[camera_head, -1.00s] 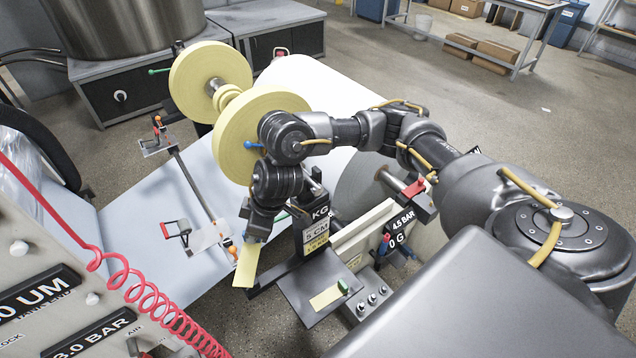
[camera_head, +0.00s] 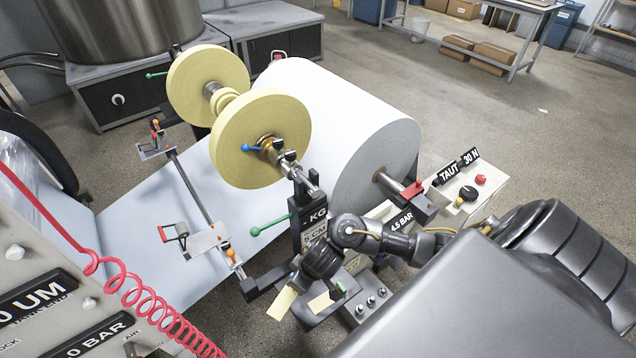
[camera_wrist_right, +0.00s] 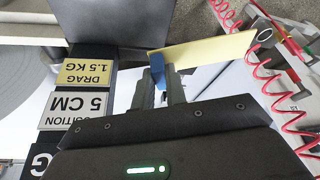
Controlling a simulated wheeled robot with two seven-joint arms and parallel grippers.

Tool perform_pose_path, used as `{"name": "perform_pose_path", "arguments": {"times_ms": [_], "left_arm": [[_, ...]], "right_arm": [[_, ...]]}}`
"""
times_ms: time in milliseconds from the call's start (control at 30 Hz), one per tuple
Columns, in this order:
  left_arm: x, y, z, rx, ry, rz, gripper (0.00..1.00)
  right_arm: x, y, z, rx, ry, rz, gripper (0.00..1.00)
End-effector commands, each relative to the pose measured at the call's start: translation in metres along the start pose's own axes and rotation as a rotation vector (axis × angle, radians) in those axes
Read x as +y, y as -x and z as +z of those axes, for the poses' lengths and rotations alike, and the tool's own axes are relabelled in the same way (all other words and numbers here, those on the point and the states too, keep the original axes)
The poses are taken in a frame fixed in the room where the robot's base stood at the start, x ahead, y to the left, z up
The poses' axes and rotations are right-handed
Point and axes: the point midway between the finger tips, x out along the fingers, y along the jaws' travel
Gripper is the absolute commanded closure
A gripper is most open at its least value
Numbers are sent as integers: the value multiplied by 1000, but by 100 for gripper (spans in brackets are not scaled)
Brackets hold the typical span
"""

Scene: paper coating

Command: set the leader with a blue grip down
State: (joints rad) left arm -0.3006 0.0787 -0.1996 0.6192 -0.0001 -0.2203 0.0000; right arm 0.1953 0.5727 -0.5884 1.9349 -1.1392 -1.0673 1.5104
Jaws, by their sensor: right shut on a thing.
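The leader with a blue grip is a yellow strip; in the wrist view its strip (camera_wrist_right: 210,48) runs right from a blue grip (camera_wrist_right: 157,67). My right gripper (camera_wrist_right: 166,82) is shut on that blue grip. In the head view the strip (camera_head: 282,302) hangs below my right gripper (camera_head: 297,285), at the left edge of a dark plate (camera_head: 312,321); I cannot tell whether it touches the plate. A second yellow strip (camera_head: 321,303) with a green grip (camera_head: 342,288) lies on that plate. My left gripper is not in view.
Two yellow rolls (camera_head: 261,138) sit on a shaft behind the stand (camera_head: 309,222) with "KG" and "5 CM" labels. A large white roll (camera_head: 375,165) is behind. A red coiled hose (camera_head: 145,302) crosses the front left. Knobs (camera_head: 371,302) sit right of the plate.

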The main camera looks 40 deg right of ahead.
Motion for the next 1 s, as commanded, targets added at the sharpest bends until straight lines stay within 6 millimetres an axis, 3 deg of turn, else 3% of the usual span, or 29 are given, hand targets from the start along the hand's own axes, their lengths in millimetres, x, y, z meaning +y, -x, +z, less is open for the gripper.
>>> {"name": "perform_pose_path", "arguments": {"times_ms": [167, 433, 533, 700, 1000], "left_arm": [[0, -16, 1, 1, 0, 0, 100], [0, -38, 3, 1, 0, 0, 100], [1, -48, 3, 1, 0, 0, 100], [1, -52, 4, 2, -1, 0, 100], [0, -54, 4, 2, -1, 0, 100]], "right_arm": [[26, -16, 4, -1, -2, 5, 100], [96, -47, 9, -2, -4, 5, 100], [110, -68, 16, -2, -3, 2, 100], [127, -87, 21, -2, -1, 0, 100], [135, -96, 24, -1, 0, -1, 100]]}}
